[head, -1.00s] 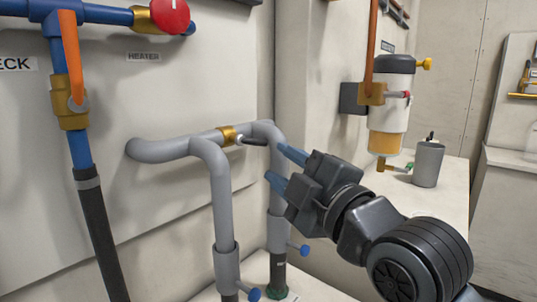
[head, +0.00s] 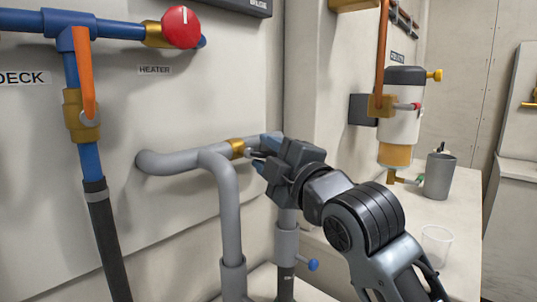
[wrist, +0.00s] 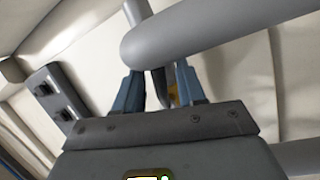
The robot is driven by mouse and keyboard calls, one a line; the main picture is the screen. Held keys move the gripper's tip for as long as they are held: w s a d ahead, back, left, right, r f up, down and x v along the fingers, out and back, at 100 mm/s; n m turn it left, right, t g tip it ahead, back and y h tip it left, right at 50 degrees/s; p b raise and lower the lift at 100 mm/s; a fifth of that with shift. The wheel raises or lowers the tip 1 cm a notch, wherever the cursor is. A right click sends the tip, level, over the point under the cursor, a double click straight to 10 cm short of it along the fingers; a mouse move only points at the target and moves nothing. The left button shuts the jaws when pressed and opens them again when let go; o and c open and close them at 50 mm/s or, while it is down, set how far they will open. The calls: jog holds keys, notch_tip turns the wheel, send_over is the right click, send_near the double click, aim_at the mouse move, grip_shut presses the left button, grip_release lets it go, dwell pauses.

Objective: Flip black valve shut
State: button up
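The valve has a small brass body (head: 237,148) on the grey pipe (head: 180,161). Its black handle (wrist: 158,86) shows in the wrist view between the two blue fingers of my gripper (wrist: 157,76), with visible gaps beside it. Brass also shows behind the handle (wrist: 173,90). In the head view my gripper (head: 262,152) is right at the valve, and its fingers and body hide most of the handle. The fingers are apart, around the handle, and do not look closed on it.
The grey pipe (wrist: 210,32) crosses close in front of the fingers in the wrist view. At left are an orange-handled valve (head: 82,115) and a red knob (head: 182,27). A counter at right holds a grey canister (head: 438,177) and a clear cup (head: 436,245).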

grip_shut()
dwell(0.3)
jog(key=shift+m+p, duration=0.3)
jog(key=shift+p, duration=0.05)
jog(key=m+p, duration=0.1)
jog(key=p, duration=0.1)
jog(key=m+g+h+p, duration=0.1)
jog(key=m+p, duration=0.1)
jog(key=shift+s+a+f, duration=0.2)
jog(key=shift+f, duration=0.15)
jog(key=shift+s+a+f+m+g+p, duration=0.35)
jog(key=shift+m+g+p, duration=0.3)
jog(key=shift+m+p, duration=1.1)
jog(key=shift+s+a+f+m+g+p, duration=0.3)
jog(key=shift+m+g+p, duration=0.4)
jog(key=shift+m+p, duration=1)
jog(key=shift+s+a+f+m+g+p, duration=0.35)
jog(key=shift+m+g+p, duration=0.3)
jog(key=shift+m+p, duration=1.1)
jog(key=shift+p, duration=0.45)
